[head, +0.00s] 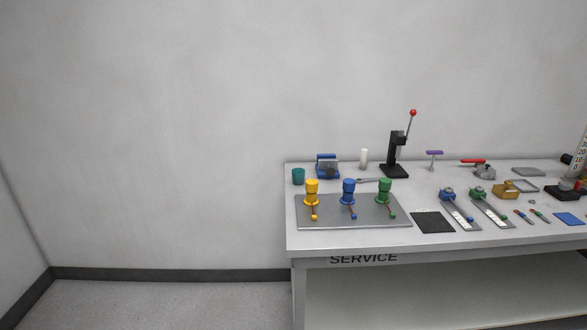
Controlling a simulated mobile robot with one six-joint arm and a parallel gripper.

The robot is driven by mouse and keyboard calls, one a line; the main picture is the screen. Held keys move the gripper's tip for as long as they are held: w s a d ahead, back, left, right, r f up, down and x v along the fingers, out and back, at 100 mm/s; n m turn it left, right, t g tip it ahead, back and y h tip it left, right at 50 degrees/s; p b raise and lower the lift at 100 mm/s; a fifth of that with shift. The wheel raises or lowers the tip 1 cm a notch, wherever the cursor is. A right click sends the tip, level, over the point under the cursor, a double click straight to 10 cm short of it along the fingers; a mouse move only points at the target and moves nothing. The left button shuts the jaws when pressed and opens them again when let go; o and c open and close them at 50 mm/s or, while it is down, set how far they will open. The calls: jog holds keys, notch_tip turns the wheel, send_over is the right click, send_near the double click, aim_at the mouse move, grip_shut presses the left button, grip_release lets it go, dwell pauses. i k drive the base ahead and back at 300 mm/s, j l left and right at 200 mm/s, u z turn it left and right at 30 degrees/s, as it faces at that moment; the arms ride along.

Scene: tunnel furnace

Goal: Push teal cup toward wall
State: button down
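The teal cup (298,176) stands upright at the back left corner of the service table (330,242) in the head view. The pale grey wall (200,110) rises behind the table. A narrow strip of tabletop seems to lie between the cup and the wall. A blue device (327,166) stands just right of the cup, with a small gap. My gripper does not show in this view.
A grey plate (350,221) with yellow, blue and green knobbed valves lies in front of the cup. A black press with a red-tipped lever (396,160) stands further right. Several tools fill the right side. Floor left of the table is clear.

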aim_at(298, 177)
jog(key=i+j+z, duration=0.1)
jog(key=i+j, duration=0.2)
jog(key=i+j+z, duration=0.15)
jog(key=j, duration=0.35)
jog(key=i+j+z, duration=0.1)
jog(key=i+j, duration=0.25)
jog(key=j, duration=0.15)
jog(key=i+j+z, duration=0.15)
jog(key=j, duration=0.3)
jog(key=i+j+z, duration=0.1)
jog(key=i+j, duration=0.2)
jog(key=j, duration=0.2)
jog(key=i+j+z, duration=0.1)
jog(key=j, duration=0.45)
jog(key=i+j+z, duration=0.15)
jog(key=i+j, duration=0.15)
jog(key=j, duration=0.2)
jog(key=i+j+z, duration=0.1)
jog(key=j, duration=0.45)
jog(key=i+j+z, duration=0.15)
jog(key=i, duration=0.25)
jog(key=i+j+z, duration=0.1)
jog(key=i, duration=0.3)
jog(key=j, duration=0.1)
